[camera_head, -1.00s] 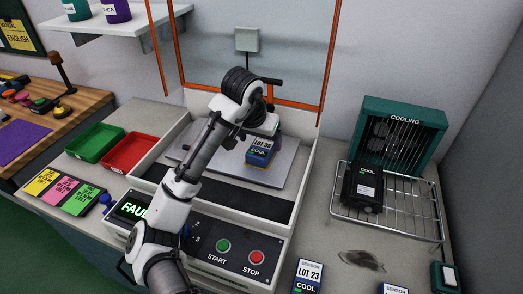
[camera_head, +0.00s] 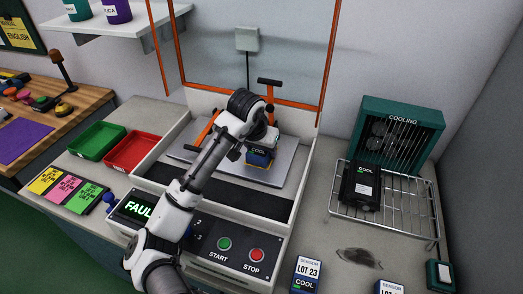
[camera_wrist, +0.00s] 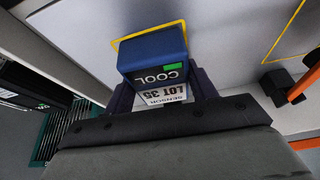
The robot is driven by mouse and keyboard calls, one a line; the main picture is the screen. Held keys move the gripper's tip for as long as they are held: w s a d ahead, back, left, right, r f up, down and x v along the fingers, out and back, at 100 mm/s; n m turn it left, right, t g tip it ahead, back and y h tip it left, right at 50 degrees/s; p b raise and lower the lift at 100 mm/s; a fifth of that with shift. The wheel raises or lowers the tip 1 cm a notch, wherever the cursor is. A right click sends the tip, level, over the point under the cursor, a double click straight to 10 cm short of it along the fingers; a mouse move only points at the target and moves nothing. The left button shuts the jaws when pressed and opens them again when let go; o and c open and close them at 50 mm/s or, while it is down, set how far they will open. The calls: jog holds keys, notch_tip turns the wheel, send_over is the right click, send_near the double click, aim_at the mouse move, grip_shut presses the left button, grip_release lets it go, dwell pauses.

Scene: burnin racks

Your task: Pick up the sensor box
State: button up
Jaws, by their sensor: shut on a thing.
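A blue sensor box (camera_head: 259,159) with a white label and a green "COOL" mark sits on the grey plate (camera_head: 285,171) of the test station. In the wrist view the box (camera_wrist: 152,52) shows "LOT 35" and "COOL", with a yellow outline on the plate around its far end. My gripper (camera_head: 262,146) reaches down over the box from above. In the wrist view my gripper (camera_wrist: 165,92) is shut on the box, with a dark finger along each side. My gripper hides part of the box in the head view.
The station has white walls and an orange frame (camera_head: 325,70). Its front panel reads "FAULT" (camera_head: 134,208). Green (camera_head: 95,143) and red (camera_head: 131,152) trays stand left. A black box (camera_head: 361,185) rests on the cooling rack (camera_head: 432,215) at right. A LOT 23 box (camera_head: 306,273) lies in front.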

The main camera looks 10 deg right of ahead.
aim_at(259, 150)
jog(key=shift+c, duration=1.1)
jog(key=shift+s+r+b, duration=0.15)
jog(key=shift+r+b, duration=0.35)
jog(key=shift+b, duration=0.1)
jog(key=v, duration=0.2)
jog(key=b+v, duration=0.1)
jog(key=v, duration=0.1)
jog(key=w+v, duration=0.1)
jog(key=v, duration=0.1)
jog(key=shift+d+r+b, duration=0.2)
jog(key=shift+d+b, duration=0.1)
jog(key=shift+b, duration=0.1)
jog(key=s+a+b, duration=0.3)
jog(key=s+a, duration=0.7)
jog(key=s, duration=0.5)
jog(key=shift+s+a, duration=0.2)
jog(key=shift+a, duration=0.05)
